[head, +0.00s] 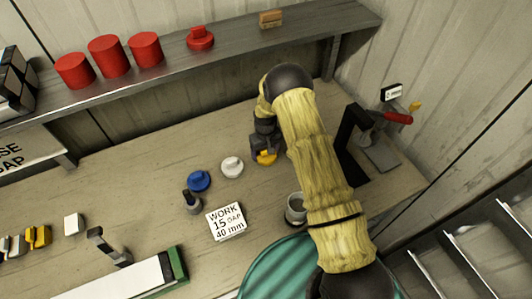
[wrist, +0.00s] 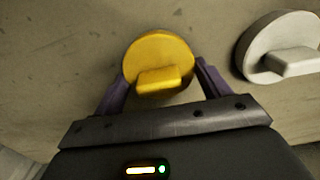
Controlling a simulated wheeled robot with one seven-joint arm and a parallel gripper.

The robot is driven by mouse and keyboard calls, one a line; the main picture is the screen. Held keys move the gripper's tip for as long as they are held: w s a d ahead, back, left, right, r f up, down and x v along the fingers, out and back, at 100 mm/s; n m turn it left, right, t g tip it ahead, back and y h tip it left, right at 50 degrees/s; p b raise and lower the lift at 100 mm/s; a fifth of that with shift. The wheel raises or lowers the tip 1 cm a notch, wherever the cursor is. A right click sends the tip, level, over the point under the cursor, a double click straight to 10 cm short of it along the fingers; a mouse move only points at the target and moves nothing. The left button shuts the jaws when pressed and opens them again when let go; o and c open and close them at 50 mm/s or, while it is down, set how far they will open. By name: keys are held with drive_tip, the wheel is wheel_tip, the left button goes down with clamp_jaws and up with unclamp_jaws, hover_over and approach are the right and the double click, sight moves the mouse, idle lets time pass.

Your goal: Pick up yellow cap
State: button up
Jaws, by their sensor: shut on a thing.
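The yellow cap (head: 264,157) is on or just above the wooden workbench (head: 130,185), right of the white cap; I cannot tell if it touches the bench. In the wrist view the yellow cap (wrist: 158,62) is a round disc with a raised grip bar, sitting between the two purple fingers. My gripper (wrist: 160,80) is shut on the yellow cap. In the head view my gripper (head: 265,150) points down at the bench, partly hidden by its own body.
A white cap (head: 232,166) lies close by on the left and shows in the wrist view (wrist: 280,48). A blue cap (head: 199,181) lies further left. A sign (head: 226,221), a grey cup (head: 296,208) and a red-handled clamp (head: 385,117) stand around. A shelf (head: 225,55) runs behind.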

drive_tip(key=shift+r, duration=0.1)
wheel_tip(320, 180, up, 10)
drive_tip(key=b, duration=0.3)
drive_tip(key=shift+b, duration=0.4)
idle(0.3)
